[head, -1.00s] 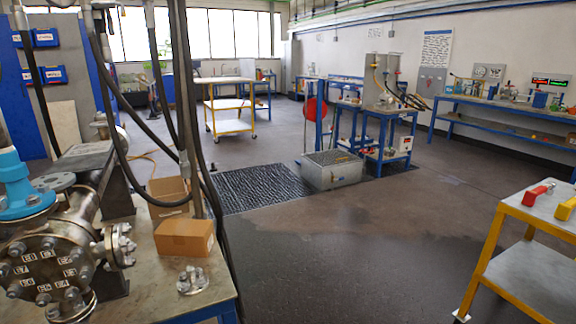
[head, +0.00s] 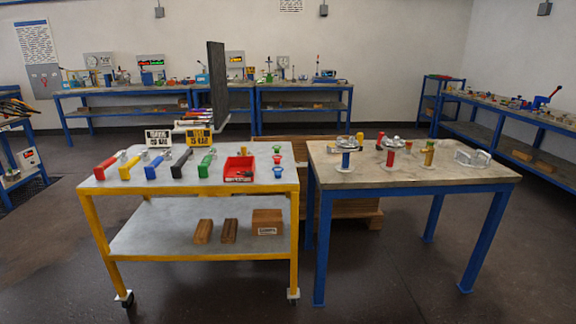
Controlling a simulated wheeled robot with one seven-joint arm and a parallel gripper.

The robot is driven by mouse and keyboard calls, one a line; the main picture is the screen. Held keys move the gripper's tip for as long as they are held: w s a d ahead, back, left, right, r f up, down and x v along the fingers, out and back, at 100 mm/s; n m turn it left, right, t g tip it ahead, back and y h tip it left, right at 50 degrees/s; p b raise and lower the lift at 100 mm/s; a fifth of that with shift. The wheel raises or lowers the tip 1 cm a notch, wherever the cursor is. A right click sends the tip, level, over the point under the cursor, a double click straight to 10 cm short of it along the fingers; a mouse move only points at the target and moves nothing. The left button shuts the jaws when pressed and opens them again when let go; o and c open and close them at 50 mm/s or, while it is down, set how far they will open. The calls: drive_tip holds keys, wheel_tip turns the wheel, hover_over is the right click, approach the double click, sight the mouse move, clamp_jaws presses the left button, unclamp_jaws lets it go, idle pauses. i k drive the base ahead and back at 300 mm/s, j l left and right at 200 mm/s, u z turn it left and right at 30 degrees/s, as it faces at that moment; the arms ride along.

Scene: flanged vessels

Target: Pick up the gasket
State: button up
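I cannot make out a gasket for certain from here. On the wooden-topped table (head: 400,180) at right stand a blue post (head: 346,157), a red post (head: 390,157) and a yellow-orange post (head: 429,155), with small metal ring-like or flange-like parts at their tops. They are too small to tell apart. A silver metal fitting (head: 472,157) lies at that table's right end. My gripper is not in view.
A yellow-framed cart (head: 200,190) stands left of the table, bearing several coloured handles and a red bin (head: 239,169). A dark upright panel (head: 218,85) rises behind it. Blue benches (head: 300,87) line the back wall. The floor in front is clear.

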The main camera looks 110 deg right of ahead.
sight(277, 174)
drive_tip(key=k+l+z, duration=0.25)
drive_tip(key=l, duration=0.2)
drive_tip(key=k+l+z, duration=0.2)
drive_tip(key=l, duration=0.3)
drive_tip(key=k+l+z, duration=0.25)
drive_tip(key=l, duration=0.3)
drive_tip(key=l+z, duration=0.25)
drive_tip(key=l, duration=0.25)
drive_tip(key=l+z, duration=0.25)
drive_tip(key=l, duration=0.35)
drive_tip(key=i+l+z, duration=0.1)
drive_tip(key=l, duration=0.3)
drive_tip(key=i+l+z, duration=0.1)
drive_tip(key=i+l, duration=0.2)
drive_tip(key=i+l+z, duration=0.1)
drive_tip(key=l, duration=0.4)
drive_tip(key=i, duration=0.1)
